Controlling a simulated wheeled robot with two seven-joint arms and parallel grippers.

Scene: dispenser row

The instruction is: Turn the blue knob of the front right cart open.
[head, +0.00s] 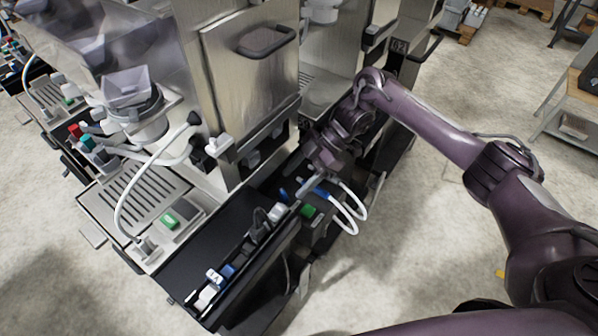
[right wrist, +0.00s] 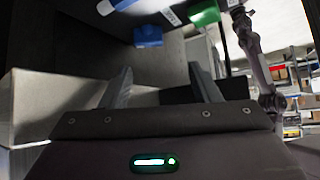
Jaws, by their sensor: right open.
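My right gripper (head: 314,183) reaches down over the front right cart from the right side of the head view, close to the cart's controls. In the right wrist view its two fingers (right wrist: 163,84) stand apart with nothing between them. A blue knob (right wrist: 148,36) is just beyond the fingertips there, slightly left of the middle of the gap, and appears apart from them. I cannot tell the knob's turned position. My left gripper is out of view.
A green block (head: 308,211) sits close to the blue parts; it also shows in the right wrist view (right wrist: 205,14). White hoses (head: 350,213) curve beside my gripper. A black tray (head: 190,266) and a steel housing (head: 250,85) stand left of it.

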